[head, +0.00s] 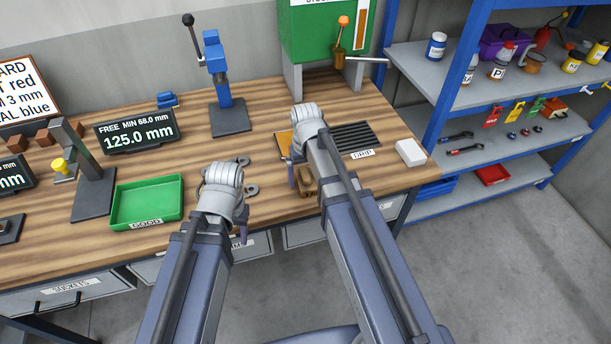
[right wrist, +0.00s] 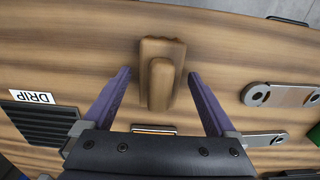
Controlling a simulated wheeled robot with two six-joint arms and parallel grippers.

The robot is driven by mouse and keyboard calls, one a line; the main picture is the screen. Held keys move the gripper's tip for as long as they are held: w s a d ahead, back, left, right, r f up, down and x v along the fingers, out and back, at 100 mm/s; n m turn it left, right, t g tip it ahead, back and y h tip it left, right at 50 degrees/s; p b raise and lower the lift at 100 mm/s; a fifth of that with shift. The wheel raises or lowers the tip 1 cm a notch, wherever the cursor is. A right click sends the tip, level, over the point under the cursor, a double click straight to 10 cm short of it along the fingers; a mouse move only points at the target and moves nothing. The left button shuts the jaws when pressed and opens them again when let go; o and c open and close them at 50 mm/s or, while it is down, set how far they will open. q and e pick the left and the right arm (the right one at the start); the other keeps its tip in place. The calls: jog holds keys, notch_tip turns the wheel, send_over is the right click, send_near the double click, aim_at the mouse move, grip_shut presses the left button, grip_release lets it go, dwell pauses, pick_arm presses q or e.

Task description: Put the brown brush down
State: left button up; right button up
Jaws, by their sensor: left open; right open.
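The brown brush (right wrist: 160,75) lies on the wooden bench in the right wrist view, between the fingers of my right gripper (right wrist: 159,76). The fingers are open, with bare wood showing between each one and the brush. In the head view the brush (head: 306,186) is near the bench's front edge, partly hidden by my right arm. My left gripper (head: 241,230) is at the front edge, right of the green tray; its arm hides most of it, and nothing shows held in it.
A black ridged DRIP tray (head: 356,134) and a white block (head: 410,152) lie to the right. The green GOOD tray (head: 146,201) is at left. Metal links (right wrist: 280,95) lie beside the brush. A blue press (head: 217,75) stands behind; blue shelves (head: 430,70) stand right.

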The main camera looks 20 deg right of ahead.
aim_at(306, 172)
jog(key=shift+r, duration=0.1)
notch_tip(306, 172, up, 12)
jog(key=p, duration=1.2)
jog(key=s+a+n+h, duration=0.1)
jog(key=s+a+n, duration=0.2)
jog(key=s+a, duration=0.7)
jog(key=s, duration=0.4)
jog(key=shift+s+a, duration=0.15)
jog(key=shift+a, duration=0.1)
jog(key=shift+r, duration=0.1)
notch_tip(306, 172, down, 7)
jog(key=b, duration=0.6)
jog(key=shift+b, duration=0.35)
